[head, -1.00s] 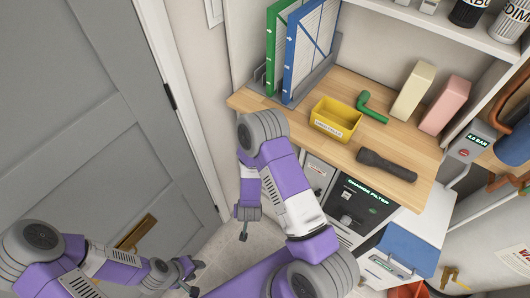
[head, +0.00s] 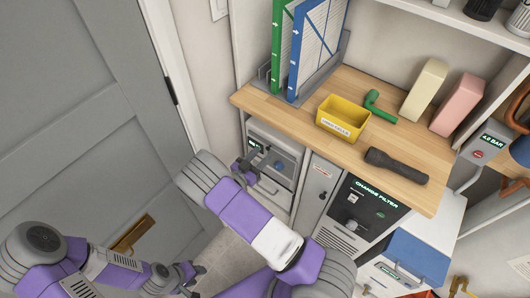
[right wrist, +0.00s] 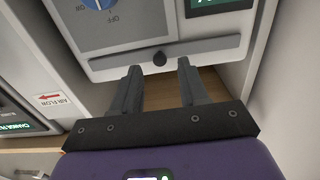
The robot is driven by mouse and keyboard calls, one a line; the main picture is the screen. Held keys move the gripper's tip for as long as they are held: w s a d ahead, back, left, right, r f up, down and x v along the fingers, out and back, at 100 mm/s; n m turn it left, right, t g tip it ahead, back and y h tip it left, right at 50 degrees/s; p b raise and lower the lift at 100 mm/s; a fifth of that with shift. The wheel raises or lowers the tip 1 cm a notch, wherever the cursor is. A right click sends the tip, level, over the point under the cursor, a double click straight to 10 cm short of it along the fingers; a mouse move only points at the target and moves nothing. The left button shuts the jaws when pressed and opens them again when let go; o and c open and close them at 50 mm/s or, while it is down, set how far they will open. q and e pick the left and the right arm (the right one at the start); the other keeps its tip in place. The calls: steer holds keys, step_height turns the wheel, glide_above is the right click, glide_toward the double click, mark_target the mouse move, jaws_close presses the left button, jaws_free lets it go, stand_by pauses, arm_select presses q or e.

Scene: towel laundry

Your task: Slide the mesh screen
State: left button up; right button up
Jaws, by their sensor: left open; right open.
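No mesh is plainly visible. A grey unit (head: 285,146) with a blue dial is set under the wooden counter. In the right wrist view its front (right wrist: 120,32) appears upside down, with a dark bar (right wrist: 205,48) carrying a round black knob (right wrist: 159,58). My right gripper (head: 254,170) is at this front. In the right wrist view its open, empty fingers (right wrist: 157,72) point at the bar, one on each side of the knob; contact cannot be told. My left gripper (head: 196,277) is low by the door, open and empty.
Green (head: 282,45) and blue (head: 318,48) framed panels stand in a rack on the counter (head: 265,103). A yellow bin (head: 340,120), a green elbow (head: 378,107) and a flashlight (head: 396,165) lie there. A "CHANGE FILTER" panel (head: 365,210) is to the right. The grey door (head: 75,130) is left.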

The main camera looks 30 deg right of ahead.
mark_target(267, 149)
steer(key=shift+x, duration=1.5)
jaws_close()
